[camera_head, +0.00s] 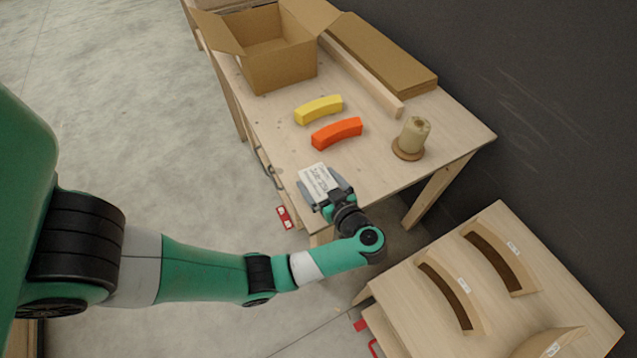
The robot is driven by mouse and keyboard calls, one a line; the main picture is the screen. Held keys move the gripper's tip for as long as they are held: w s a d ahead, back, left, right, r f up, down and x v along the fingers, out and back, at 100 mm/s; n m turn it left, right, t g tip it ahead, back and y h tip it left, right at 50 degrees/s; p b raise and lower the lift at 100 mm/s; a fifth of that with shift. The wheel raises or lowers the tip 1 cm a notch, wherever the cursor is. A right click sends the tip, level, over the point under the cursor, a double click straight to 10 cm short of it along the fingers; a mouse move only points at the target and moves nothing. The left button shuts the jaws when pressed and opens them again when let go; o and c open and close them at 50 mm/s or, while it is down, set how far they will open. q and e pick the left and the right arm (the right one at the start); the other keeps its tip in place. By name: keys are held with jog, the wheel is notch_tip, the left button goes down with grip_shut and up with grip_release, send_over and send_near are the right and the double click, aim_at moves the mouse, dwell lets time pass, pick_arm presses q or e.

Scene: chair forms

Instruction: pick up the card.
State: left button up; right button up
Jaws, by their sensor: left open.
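The card (317,180) is white with dark lines of writing. It lies at the near left edge of the wooden table, and its lower part is partly covered by my gripper. My left gripper (325,190) is open at the card's near end. One finger shows at each side of the card. I cannot tell whether the fingers touch it. My right gripper is not in view.
A yellow curved block (318,109) and an orange one (337,132) lie beyond the card. A spool of twine (414,136) stands to the right. An open cardboard box (283,73) and a long wooden bar (362,76) are at the back. A second table with curved wooden forms (502,258) is at lower right.

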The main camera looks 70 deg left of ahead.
aim_at(318, 182)
pick_arm(q)
jog(key=shift+a, duration=0.15)
jog(key=shift+c, duration=0.3)
jog(key=c, duration=0.9)
notch_tip(318, 182, up, 4)
jog(key=p, duration=0.4)
jog(key=shift+s+r, duration=0.15)
jog(key=shift+r, duration=0.05)
jog(key=s+d+r+p, duration=0.5)
jog(key=s+r+p, duration=0.3)
jog(key=s+p, duration=0.4)
jog(key=p, duration=0.4)
jog(key=shift+s+r, duration=0.3)
jog(key=shift+s, duration=0.05)
